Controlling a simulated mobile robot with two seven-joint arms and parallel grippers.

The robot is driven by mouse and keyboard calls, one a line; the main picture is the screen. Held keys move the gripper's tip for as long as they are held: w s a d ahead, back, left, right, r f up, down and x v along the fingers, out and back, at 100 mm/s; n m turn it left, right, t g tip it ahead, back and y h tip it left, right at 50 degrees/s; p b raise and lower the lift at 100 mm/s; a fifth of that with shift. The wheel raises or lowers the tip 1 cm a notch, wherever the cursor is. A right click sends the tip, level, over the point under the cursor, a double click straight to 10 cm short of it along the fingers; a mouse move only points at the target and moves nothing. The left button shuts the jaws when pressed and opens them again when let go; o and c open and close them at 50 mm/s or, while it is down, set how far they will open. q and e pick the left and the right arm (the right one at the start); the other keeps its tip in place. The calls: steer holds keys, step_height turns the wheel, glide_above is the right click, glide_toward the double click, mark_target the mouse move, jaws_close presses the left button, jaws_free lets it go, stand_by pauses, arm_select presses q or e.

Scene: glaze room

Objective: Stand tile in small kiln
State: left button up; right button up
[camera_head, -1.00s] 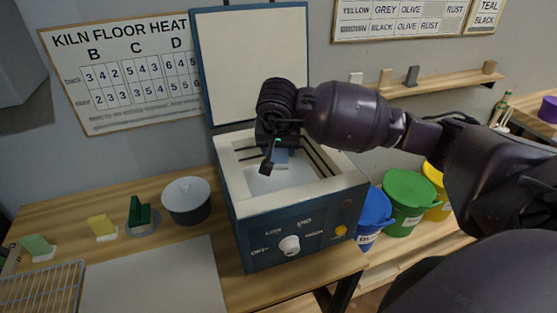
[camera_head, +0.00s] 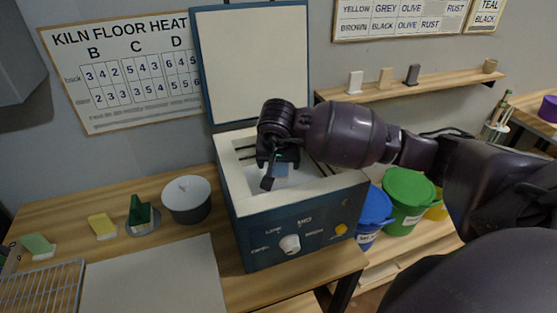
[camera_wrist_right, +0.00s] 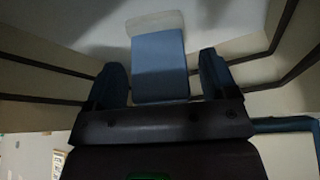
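The blue tile (camera_head: 282,172) with a white foot (camera_wrist_right: 155,22) is between the fingers of my right gripper (camera_head: 273,172). The tile is inside the small kiln (camera_head: 297,215), below the rim. Whether its foot touches the kiln floor cannot be told. The kiln's lid (camera_head: 255,65) is up. My left gripper is not in view.
Dark rods (camera_wrist_right: 40,65) run along the kiln's inner walls. Buckets (camera_head: 408,200) stand at right.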

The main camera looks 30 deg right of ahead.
steer(key=shift+r, duration=0.5)
steer(key=v, duration=1.1)
steer(key=shift+s, duration=0.15)
steer(key=shift+a, duration=0.15)
